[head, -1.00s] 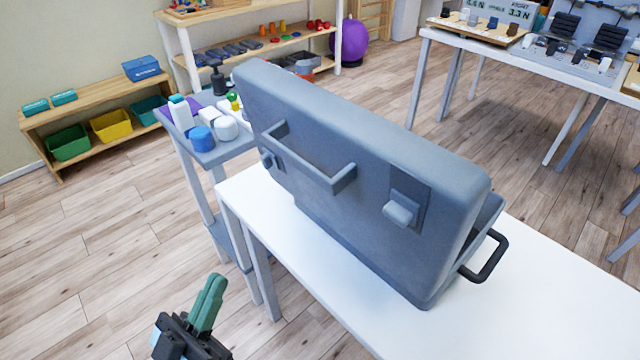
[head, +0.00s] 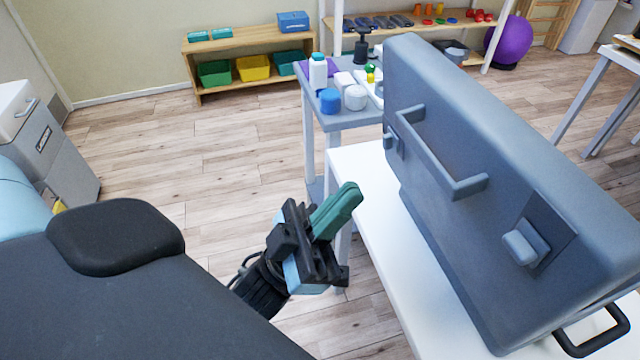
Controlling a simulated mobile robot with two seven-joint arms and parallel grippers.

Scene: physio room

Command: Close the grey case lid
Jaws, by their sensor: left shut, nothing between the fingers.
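The grey case (head: 470,265) stands on a white table (head: 375,205) at the right of the head view. Its lid (head: 490,130) is raised and stands tilted up, with its outer face, a handle (head: 440,165) and two latches, one of them here (head: 527,243), turned toward me. The inside of the case is hidden behind the lid. My left gripper (head: 347,200), with green fingers, is shut and empty. It is left of the case, near the table's left edge, and apart from the lid. My right gripper is not in view.
A small grey side table (head: 345,118) with bottles and jars stands behind the white table. A wooden shelf (head: 240,42) with coloured bins is at the back wall. A dark padded surface (head: 130,300) fills the lower left. Open floor lies between.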

